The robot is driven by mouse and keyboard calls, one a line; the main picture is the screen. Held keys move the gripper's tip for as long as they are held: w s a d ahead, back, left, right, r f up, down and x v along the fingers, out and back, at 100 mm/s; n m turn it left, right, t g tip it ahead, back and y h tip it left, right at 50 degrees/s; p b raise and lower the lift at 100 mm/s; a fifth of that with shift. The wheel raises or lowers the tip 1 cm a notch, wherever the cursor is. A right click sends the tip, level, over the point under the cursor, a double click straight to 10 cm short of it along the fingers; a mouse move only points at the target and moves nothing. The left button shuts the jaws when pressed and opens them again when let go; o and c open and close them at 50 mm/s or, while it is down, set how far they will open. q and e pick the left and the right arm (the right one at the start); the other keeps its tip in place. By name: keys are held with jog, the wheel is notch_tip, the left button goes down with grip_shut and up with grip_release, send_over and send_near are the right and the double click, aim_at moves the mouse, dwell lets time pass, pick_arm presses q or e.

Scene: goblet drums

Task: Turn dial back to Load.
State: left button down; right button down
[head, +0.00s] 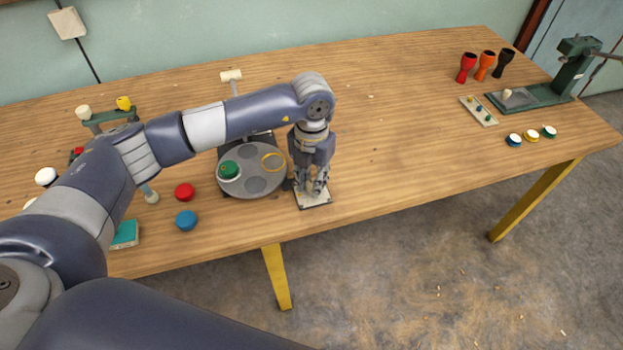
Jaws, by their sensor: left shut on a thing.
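My left gripper (316,190) reaches down from above onto a small pale plate (314,204) at the table's front edge. It is shut on the dial there, which its fingers hide. The dial's pointer and any Load mark are hidden or too small to read. A grey round turntable (262,185) with darker round stations stands just left of the plate. A green drum piece (229,169) sits on its left station. My right gripper is not in view.
Red (184,191) and blue (186,220) round pieces lie left of the turntable, near a teal box (125,234). A mallet (232,80) stands behind it. Goblet drums (486,65) and a green press (570,75) stand far right. The table's middle is clear.

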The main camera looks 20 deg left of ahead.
pick_arm(q)
jog(key=c, duration=1.3)
grip_release()
jog(key=shift+r, duration=0.1)
notch_tip(320, 180, up, 12)
jog(key=shift+f, duration=0.1)
